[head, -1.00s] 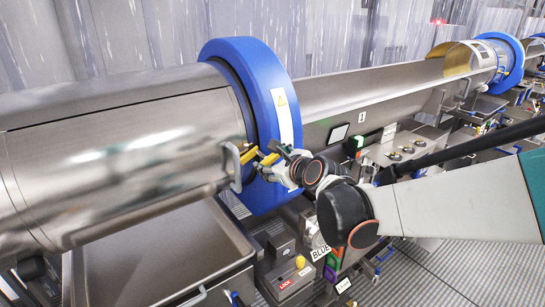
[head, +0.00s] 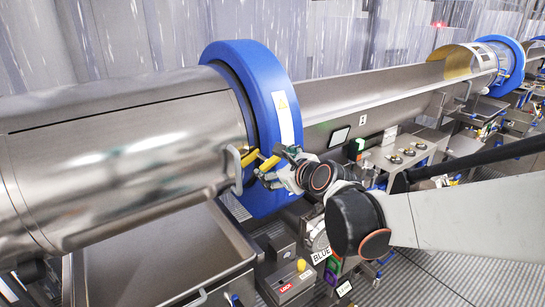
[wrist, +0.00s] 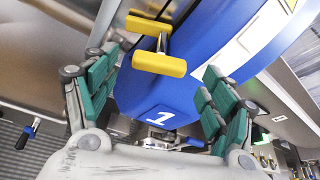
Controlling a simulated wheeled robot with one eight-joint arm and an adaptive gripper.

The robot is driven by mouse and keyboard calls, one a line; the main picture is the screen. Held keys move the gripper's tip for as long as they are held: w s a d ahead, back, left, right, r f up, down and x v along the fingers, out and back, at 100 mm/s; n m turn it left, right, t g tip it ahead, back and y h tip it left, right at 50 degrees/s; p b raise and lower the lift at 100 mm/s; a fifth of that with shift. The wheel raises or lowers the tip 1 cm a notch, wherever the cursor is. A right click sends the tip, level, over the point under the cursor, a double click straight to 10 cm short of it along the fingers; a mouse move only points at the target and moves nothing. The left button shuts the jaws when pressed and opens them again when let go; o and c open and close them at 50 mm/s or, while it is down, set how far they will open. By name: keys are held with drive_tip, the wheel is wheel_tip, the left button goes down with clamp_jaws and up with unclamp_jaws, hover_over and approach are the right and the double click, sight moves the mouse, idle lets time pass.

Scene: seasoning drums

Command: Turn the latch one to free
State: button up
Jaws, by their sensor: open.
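The yellow latch handle (head: 269,163) sits on the blue ring (head: 262,95) of the steel drum. In the wrist view the latch is a yellow T-shaped bar (wrist: 158,64) on a metal stem, above a white "1" on the blue ring (wrist: 150,98). My gripper (head: 274,166) is at the latch on the ring's near side. In the wrist view my gripper (wrist: 160,72) is open, with one green-padded finger on each side of the bar. Gaps show between the bar and both fingers. A second yellow piece (head: 249,158) shows left of the handle in the head view.
A grey loop handle (head: 236,170) stands out from the drum just left of the latch. A steel bin (head: 185,245) and a lock box (head: 283,270) stand below. A control panel (head: 405,150) is to the right. A blue-handled lever (wrist: 193,142) lies below the ring.

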drive_tip(key=v, duration=1)
